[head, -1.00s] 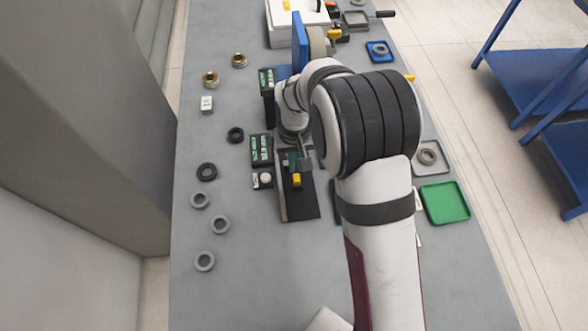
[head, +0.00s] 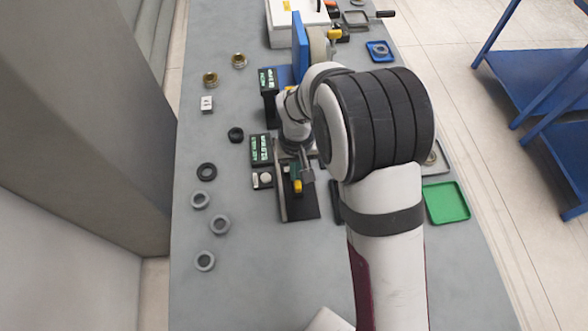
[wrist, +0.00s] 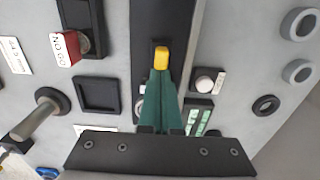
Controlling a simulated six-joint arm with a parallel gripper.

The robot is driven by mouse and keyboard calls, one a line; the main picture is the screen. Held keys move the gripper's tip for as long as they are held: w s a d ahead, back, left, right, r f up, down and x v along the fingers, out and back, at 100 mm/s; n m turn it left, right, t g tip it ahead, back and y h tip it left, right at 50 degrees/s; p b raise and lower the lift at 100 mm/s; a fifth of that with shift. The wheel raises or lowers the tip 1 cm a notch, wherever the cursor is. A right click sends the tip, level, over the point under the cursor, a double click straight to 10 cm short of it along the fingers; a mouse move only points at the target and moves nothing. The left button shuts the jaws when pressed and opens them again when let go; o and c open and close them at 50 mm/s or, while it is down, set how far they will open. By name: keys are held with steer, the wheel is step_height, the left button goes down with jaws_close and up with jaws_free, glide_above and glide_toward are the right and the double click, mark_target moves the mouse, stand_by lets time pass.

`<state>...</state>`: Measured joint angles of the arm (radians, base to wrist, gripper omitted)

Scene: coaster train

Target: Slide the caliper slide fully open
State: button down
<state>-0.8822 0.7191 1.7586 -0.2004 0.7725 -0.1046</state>
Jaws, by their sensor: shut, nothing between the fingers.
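The caliper is a long dark base (head: 301,211) with a pale rail along its left edge. It also shows in the wrist view (wrist: 177,18) as a dark strip running up the picture. A yellow knob (head: 298,187) stands on it, partway along its length, and shows at the strip's middle in the wrist view (wrist: 162,57). My gripper (wrist: 160,76) has its green fingers closed together, with the tips right beside the knob. I cannot tell whether they touch it. The slide's body under the fingers is mostly hidden. In the head view my gripper (head: 297,176) is partly hidden by my wrist.
A small block with a pale round button (head: 264,180) and a green-lettered display (head: 261,148) stand left of the caliper. Several loose rings (head: 219,224) lie further left. A green tray (head: 446,203) is at right. A red NO GO piece (wrist: 68,48) shows in the wrist view.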

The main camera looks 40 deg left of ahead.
steer(key=shift+w+a+r, duration=0.15)
steer(key=shift+r, duration=0.85)
steer(key=shift+w+a+r, duration=0.1)
steer(key=shift+r, duration=0.9)
steer(key=s+d+r+m, duration=0.1)
steer(key=d+r+m, duration=0.4)
steer(key=d, duration=0.5)
steer(key=s+d+r+m, duration=0.1)
steer(key=d+r+m, duration=0.2)
steer(key=d+r, duration=0.65)
steer(key=s+d+m+y, duration=0.1)
steer(key=s+d+m, duration=0.5)
steer(key=s+d, duration=0.3)
steer(key=s, duration=0.3)
steer(key=shift+d+f+m+y, duration=0.3)
steer(key=shift+d+y, duration=0.05)
steer(key=shift+y, duration=0.05)
